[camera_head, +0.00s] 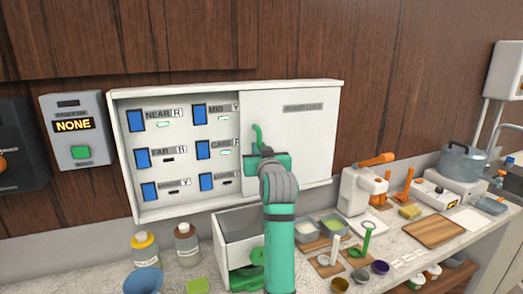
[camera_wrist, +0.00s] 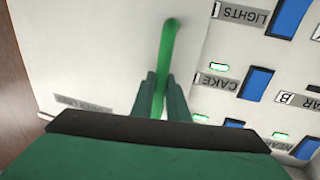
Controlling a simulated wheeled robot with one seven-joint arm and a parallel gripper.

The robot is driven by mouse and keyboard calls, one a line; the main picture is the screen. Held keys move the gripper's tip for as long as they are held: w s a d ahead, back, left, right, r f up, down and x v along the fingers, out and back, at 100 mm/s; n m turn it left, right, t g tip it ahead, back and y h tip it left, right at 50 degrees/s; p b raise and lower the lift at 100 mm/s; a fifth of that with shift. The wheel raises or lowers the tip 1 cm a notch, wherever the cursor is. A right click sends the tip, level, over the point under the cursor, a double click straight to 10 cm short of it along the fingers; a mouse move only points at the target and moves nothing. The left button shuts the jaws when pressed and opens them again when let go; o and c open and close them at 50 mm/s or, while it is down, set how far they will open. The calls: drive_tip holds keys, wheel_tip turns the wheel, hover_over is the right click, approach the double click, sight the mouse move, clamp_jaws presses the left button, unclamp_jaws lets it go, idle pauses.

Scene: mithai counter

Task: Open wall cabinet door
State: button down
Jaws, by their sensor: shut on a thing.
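The white wall cabinet (camera_head: 215,213) hangs on the wood-panelled wall. Its flat white door (camera_head: 300,135) covers the right part, and the left part is uncovered. A green upright handle (camera_head: 257,134) sits near the door's left edge. My gripper (camera_head: 262,155) is at this handle in the head view, partly hidden by my wrist. In the wrist view, my gripper (camera_wrist: 161,83) has its two fingers shut around the green handle (camera_wrist: 168,42), with the door (camera_wrist: 90,50) behind it.
The uncovered part holds several blue switches (camera_head: 136,121) with labels and small lights. A green-button box reading NONE (camera_head: 76,127) hangs to the left. Below, the counter holds an open grey-white bin (camera_head: 222,243), bottles, bowls and a white machine (camera_head: 357,190).

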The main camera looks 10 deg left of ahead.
drive_tip(key=shift+f, duration=0.1)
drive_tip(key=c, duration=2)
unclamp_jaws()
drive_tip(key=v, duration=1.1)
